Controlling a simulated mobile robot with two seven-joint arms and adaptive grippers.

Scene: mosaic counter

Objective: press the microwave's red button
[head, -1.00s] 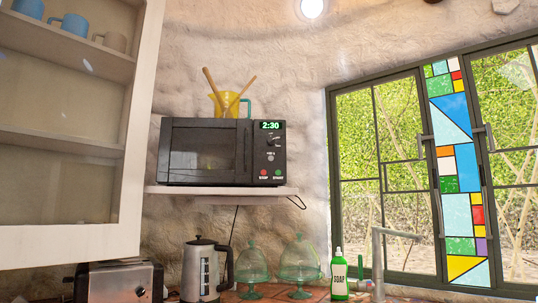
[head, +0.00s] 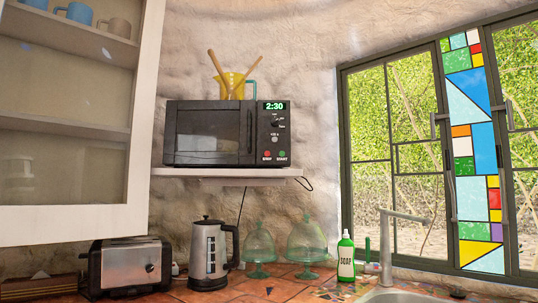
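The black microwave (head: 210,134) sits on a white wall shelf (head: 228,172) near the middle of the head view. Its door is shut and its display reads 2:30. The red button (head: 267,154), labelled STOP, is at the lower left of its control panel. Neither of my grippers is in view, and nothing covers the red button.
A yellow jug (head: 231,86) with wooden utensils stands on the microwave. Below are a toaster (head: 128,266), a kettle (head: 208,255), two green glass domes (head: 305,243), a soap bottle (head: 346,257) and a sink tap (head: 388,245).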

